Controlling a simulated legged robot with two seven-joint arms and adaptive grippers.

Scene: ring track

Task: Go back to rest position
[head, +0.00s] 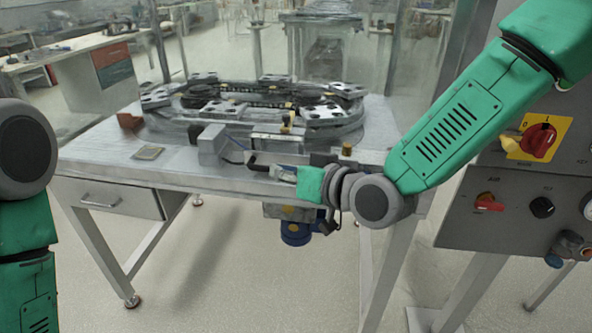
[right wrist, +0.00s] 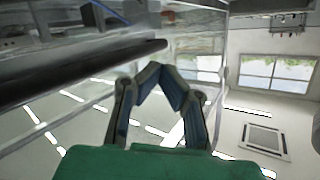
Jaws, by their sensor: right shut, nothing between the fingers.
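My right arm comes in from the right in the head view, bent at a grey joint. My right gripper (head: 282,172) is at the front edge of the ring track's table (head: 95,158), partly hard to make out against the machinery. In the right wrist view its blue-lined fingers (right wrist: 153,70) meet at the tips with nothing between them. A dark bar (right wrist: 80,70) passes close by the fingers; I cannot tell whether they touch. My left arm shows only at the left edge of the head view, and its gripper is out of view.
The ring track (head: 335,112) with several carriers lies on the table. A blue motor (head: 296,233) hangs under the table's front edge. A control panel (head: 520,200) with a red knob on a yellow plate (head: 540,141) stands at the right. The floor in front is clear.

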